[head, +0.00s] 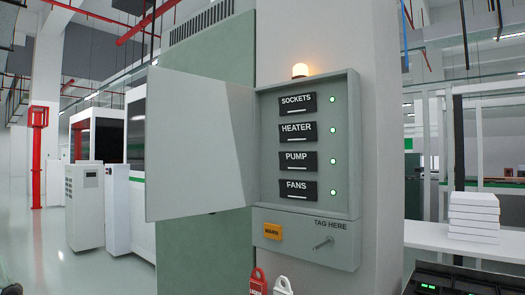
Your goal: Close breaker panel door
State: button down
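The breaker panel (354,150) is a grey-green box on a pale column. Its door (195,145) is hinged on the left side and stands wide open, swung out to the left. Inside are black breakers labelled SOCKETS (297,103), HEATER (296,133), PUMP (297,161) and FANS (298,189), each with a lit light beside it. An amber lamp (300,70) glows on top of the box. A lower box (290,251) marked TAG HERE has an orange label and a small metal peg. My gripper is not in view.
A red tag (257,281) and a white tag (283,286) show below the panel at the bottom edge. A white table (425,236) with a stack of white boxes (474,217) stands to the right. A dark device with green lights (455,280) fills the bottom right corner.

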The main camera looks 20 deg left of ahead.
aim_at(198, 143)
jog(key=i+j+z, duration=0.1)
jog(key=j+z, duration=0.3)
jog(key=j, duration=0.15)
jog(key=j+z, duration=0.55)
jog(key=j, duration=0.5)
jog(key=k+j+z, duration=0.1)
jog(key=j, duration=1.15)
jog(key=k+j, duration=0.15)
jog(key=j, duration=0.4)
jog(key=i+j, duration=0.1)
jog(key=j, duration=0.2)
jog(key=i+j, duration=0.15)
jog(key=j, duration=0.2)
jog(key=k+j+u, duration=0.1)
jog(key=k+u, duration=0.15)
jog(key=u, duration=0.2)
jog(key=k+j+u, duration=0.2)
jog(key=u, duration=0.2)
